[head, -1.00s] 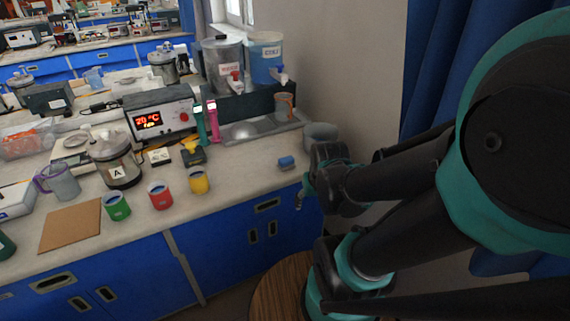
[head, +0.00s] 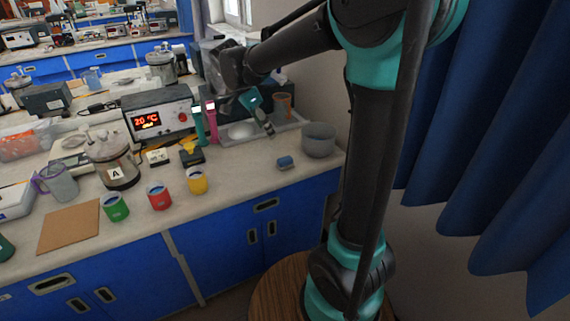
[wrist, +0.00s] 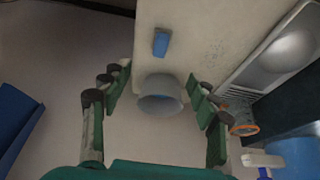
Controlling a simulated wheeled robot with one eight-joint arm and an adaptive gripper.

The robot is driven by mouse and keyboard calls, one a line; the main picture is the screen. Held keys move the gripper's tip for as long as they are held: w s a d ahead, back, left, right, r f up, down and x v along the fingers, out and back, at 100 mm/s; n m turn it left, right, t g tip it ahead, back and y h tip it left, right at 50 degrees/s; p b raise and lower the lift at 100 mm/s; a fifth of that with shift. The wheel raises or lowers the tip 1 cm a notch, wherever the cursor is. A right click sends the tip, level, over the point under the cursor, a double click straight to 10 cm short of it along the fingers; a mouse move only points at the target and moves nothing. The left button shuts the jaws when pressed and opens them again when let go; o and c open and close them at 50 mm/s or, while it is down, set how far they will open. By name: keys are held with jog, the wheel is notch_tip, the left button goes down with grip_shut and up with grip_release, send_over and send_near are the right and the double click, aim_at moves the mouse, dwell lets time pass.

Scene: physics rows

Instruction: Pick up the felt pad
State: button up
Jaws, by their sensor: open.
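The felt pad (head: 285,162) looks like a small blue block with a greyish side, lying on the bench top near its front right edge. In the wrist view the blue pad (wrist: 161,43) lies beyond the fingertips, above the middle of the picture. My gripper (head: 264,122) is raised over the bench near the sink, up and left of the pad in the head view. In the wrist view my gripper (wrist: 157,84) is open, its fingers wide apart with nothing held. It is apart from the pad.
A grey bowl (head: 318,140) stands right of the pad; it shows between my fingers in the wrist view (wrist: 160,100). The sink tray (head: 240,131) with an orange-brown cup (head: 283,104) is behind. Yellow (head: 197,181), red and green cups stand left. The bench between yellow cup and pad is clear.

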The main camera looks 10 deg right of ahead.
aim_at(282, 159)
jog(key=x, duration=1.7)
jog(key=shift+w+f, duration=0.1)
jog(key=shift+w, duration=0.05)
jog(key=c, duration=1.2)
jog(key=shift+c, duration=0.2)
notch_tip(282, 159, up, 20)
